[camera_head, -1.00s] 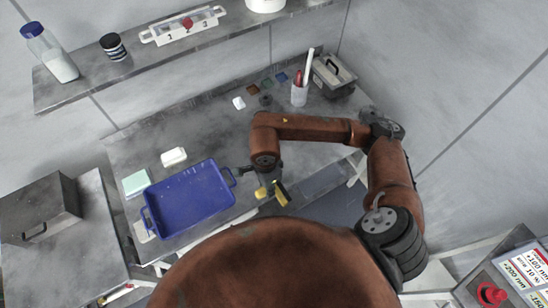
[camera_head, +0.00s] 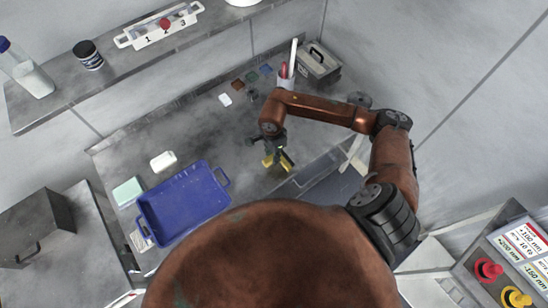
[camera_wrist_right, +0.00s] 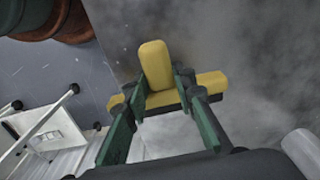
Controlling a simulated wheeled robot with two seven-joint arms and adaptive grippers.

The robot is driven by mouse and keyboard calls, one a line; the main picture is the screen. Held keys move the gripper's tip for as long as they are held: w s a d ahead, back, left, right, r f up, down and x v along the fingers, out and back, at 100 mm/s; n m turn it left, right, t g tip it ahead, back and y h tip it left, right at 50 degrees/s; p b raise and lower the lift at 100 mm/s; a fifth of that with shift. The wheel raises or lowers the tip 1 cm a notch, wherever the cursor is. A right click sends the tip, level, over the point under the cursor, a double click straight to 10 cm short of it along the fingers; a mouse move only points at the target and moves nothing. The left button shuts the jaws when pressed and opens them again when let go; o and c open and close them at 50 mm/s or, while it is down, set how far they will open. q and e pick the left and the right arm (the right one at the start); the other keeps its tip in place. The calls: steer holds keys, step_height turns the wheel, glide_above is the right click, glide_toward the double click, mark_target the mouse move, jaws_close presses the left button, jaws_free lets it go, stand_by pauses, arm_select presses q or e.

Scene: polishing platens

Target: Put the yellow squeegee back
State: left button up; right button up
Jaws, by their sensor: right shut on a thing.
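The yellow squeegee (camera_head: 286,163) is at the right end of the worktop, close to the front edge and right of the blue tray. My right gripper (camera_head: 275,152) is shut on it from above. In the right wrist view, the squeegee's yellow handle block (camera_wrist_right: 155,62) sits between the two fingers (camera_wrist_right: 161,84), with its yellow bar lying across behind them. Whether the squeegee touches the worktop I cannot tell. My left gripper is not in view.
The blue tray (camera_head: 226,178) lies left of the gripper on the grey worktop (camera_head: 205,130). A white block (camera_head: 163,161) and a pale green block (camera_head: 128,191) lie beside it. Small coloured squares, a cup with pens (camera_head: 285,82) and a grey handled box (camera_head: 318,65) stand at the back.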

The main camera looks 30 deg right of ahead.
steer(key=shift+w+d+f, duration=0.3)
steer(key=shift+d+f, duration=0.25)
steer(key=shift+f, duration=0.2)
step_height(320, 180, down, 3)
steer(key=shift+w+d+f, duration=0.1)
steer(key=shift+d+f, duration=0.05)
steer(key=o, duration=1)
step_height(320, 180, up, 12)
steer(key=shift+r, duration=0.1)
